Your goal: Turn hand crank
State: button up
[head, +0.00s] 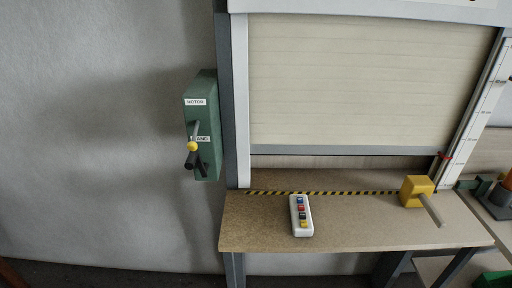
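A green drive box (208,130) is mounted at the left post of the shutter frame, with a "MOTOR" label above and a partly covered lower label that seems to read "HAND". A lever with a yellow knob (192,146) is on its front, with the knob near the lower label. A dark handle (190,161), perhaps the hand crank, is just below the knob; how it joins the box is hard to tell. The pale slatted shutter (350,85) is mostly lowered, with a gap above the bench. My gripper is not in view.
A wooden bench (350,235) stands under the shutter, with a black-yellow strip (320,193) along its back. On it are a white button remote (301,215) and a yellow block with a grey rod (418,192). A scale (475,110) with a red marker (445,155) is at right. The left wall is clear.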

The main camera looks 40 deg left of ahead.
aim_at(194, 157)
jog(key=z, duration=0.35)
jog(key=k, duration=1.35)
jog(key=u, duration=1.8)
jog(key=i, duration=0.5)
jog(key=z, duration=0.15)
